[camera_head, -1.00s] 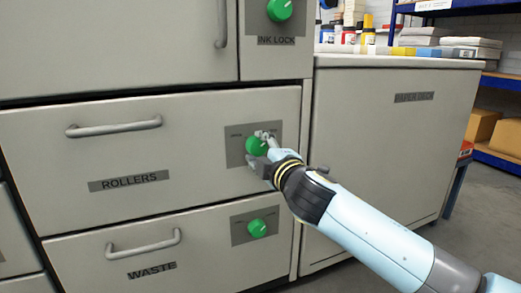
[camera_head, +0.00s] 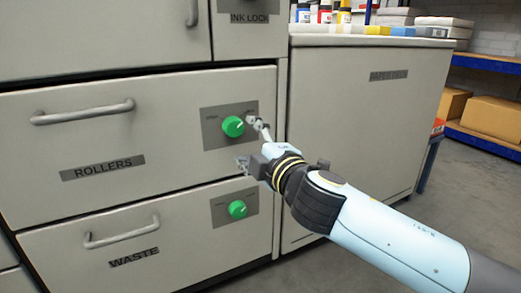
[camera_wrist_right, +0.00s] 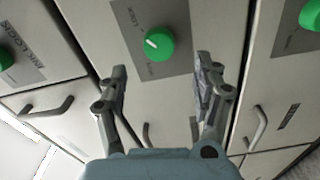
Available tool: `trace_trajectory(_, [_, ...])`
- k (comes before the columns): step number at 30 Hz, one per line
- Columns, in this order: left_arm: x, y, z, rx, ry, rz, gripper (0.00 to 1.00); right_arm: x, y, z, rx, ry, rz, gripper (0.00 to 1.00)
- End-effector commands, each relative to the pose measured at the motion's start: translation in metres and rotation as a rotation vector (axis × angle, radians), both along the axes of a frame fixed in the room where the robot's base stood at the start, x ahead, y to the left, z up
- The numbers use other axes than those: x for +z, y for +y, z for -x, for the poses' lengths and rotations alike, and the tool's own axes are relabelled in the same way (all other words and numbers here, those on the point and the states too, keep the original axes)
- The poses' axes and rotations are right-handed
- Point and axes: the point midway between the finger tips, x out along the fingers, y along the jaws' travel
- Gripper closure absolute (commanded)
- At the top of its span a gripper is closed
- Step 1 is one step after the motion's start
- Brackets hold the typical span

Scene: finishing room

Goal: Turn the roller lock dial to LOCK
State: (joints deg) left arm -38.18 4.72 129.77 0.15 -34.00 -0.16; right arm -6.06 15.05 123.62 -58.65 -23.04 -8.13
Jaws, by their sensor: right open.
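The roller lock dial (camera_head: 233,126) is a round green knob on a dark grey plate (camera_head: 211,139) at the right of the ROLLERS drawer (camera_head: 150,130). The wrist view shows the dial (camera_wrist_right: 157,44) with a white pointer mark. The mark slants toward the upper left there, which is up and slightly right on the drawer, toward the LOCK word. My right gripper (camera_head: 247,142) is open and empty. Its fingers stand apart, in front of the dial's lower right side in the head view. In the wrist view the dial lies beyond the fingertips, clear of both. My left gripper is not in view.
A like green dial (camera_head: 237,209) sits below on the WASTE drawer (camera_head: 100,265). The INK LOCK label (camera_head: 249,18) is above. The paper deck cabinet (camera_head: 345,140) stands to the right. Drawer handles (camera_head: 82,112) stick out at the left.

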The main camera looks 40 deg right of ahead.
Motion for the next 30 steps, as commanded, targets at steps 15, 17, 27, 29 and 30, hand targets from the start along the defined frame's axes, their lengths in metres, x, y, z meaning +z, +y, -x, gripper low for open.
trace_trajectory(15, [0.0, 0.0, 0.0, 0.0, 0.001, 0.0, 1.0, 0.0, 0.012, 0.048, 0.0, 0.0, -0.001, 0.33])
trace_trajectory(17, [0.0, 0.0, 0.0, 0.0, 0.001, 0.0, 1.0, 0.0, 0.011, 0.048, 0.0, 0.0, -0.001, 0.33])
trace_trajectory(27, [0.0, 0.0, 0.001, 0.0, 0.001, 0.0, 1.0, 0.0, 0.011, 0.048, 0.0, 0.0, 0.0, 0.33])
trace_trajectory(29, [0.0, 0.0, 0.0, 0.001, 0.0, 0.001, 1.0, -0.003, 0.011, 0.05, 0.0, 0.008, 0.0, 0.33])
trace_trajectory(30, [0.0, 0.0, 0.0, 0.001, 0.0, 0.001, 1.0, -0.008, 0.012, 0.055, -0.002, 0.023, -0.002, 0.33])
